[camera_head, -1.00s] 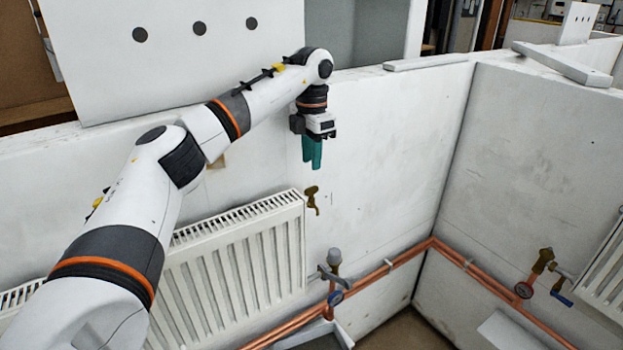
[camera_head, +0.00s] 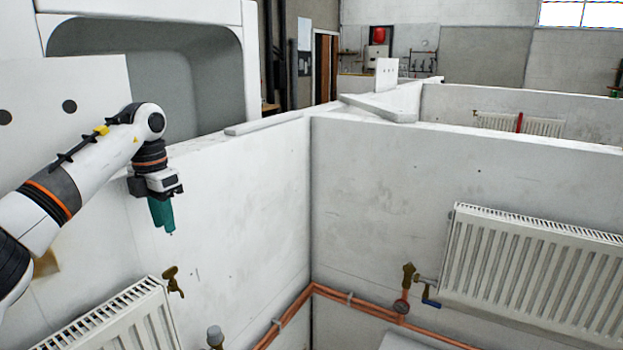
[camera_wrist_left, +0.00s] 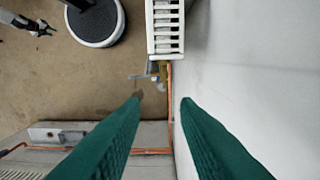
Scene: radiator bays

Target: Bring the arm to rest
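My left gripper (camera_head: 166,230) hangs with its green fingers pointing down, in front of the left white wall. In the left wrist view its two fingers stand apart with nothing between them (camera_wrist_left: 161,98). It is above and slightly left of the brass valve (camera_head: 173,281) at the top corner of the left radiator (camera_head: 110,322), clear of both. My left arm (camera_head: 75,165) reaches in from the left, bent at the elbow. What looks like my right gripper (camera_wrist_left: 42,29) is small at the top left of the left wrist view; its finger gap is unclear.
White walls meet at a corner (camera_head: 310,200). Copper pipes (camera_head: 335,294) run low along both walls. A second radiator (camera_head: 540,275) with a brass, blue-handled valve (camera_head: 409,275) is on the right wall. The air between gripper and right wall looks free.

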